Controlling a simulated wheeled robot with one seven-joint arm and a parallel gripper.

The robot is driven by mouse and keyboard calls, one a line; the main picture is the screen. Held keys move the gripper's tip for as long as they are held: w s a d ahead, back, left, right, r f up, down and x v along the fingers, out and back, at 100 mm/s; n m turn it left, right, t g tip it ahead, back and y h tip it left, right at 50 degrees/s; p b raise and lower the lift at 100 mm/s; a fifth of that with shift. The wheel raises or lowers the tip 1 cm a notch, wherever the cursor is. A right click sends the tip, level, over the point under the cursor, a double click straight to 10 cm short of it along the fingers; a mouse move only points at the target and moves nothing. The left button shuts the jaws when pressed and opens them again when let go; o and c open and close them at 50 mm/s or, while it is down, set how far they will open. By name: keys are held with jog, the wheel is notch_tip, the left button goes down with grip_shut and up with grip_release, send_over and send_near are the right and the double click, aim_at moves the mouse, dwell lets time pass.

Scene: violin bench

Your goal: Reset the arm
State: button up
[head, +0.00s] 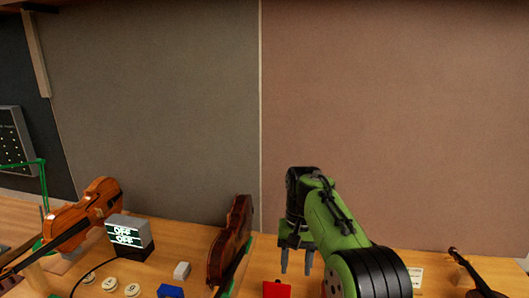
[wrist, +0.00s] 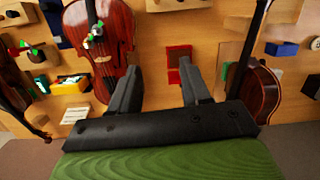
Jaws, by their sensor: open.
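My arm, green and black, reaches over the bench from the lower right of the head view. My gripper (head: 297,268) points down above the wooden bench top with its two dark fingers apart. In the wrist view my gripper (wrist: 159,70) is open, with nothing held between the fingers. A red block (head: 276,289) lies on the bench below and near the fingers in the head view. In the wrist view a red box (wrist: 179,52) shows beyond the right fingertip, partly covered by it.
A violin (head: 92,208) lies tilted at the left by a box reading OFF (head: 130,237). Another violin (head: 228,243) stands on edge left of my gripper. A dark violin (head: 474,277) is at the right.

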jog(key=s+d+r+t, duration=0.2)
jog(key=s+d+r, duration=0.15)
jog(key=s, duration=0.45)
jog(key=s+d+r+t, duration=0.2)
jog(key=s+r, duration=0.3)
jog(key=s, duration=0.2)
jog(key=s+d+f+t, duration=0.1)
jog(key=s+f, duration=0.2)
jog(key=s, duration=0.4)
jog(key=s+d+f+n+t+b, duration=0.1)
jog(key=s+f+t, duration=0.1)
jog(key=s, duration=0.5)
jog(key=shift+s+f+h, duration=0.3)
jog(key=shift+s+f, duration=0.05)
jog(key=shift+f, duration=0.25)
jog(key=shift+s+d, duration=0.1)
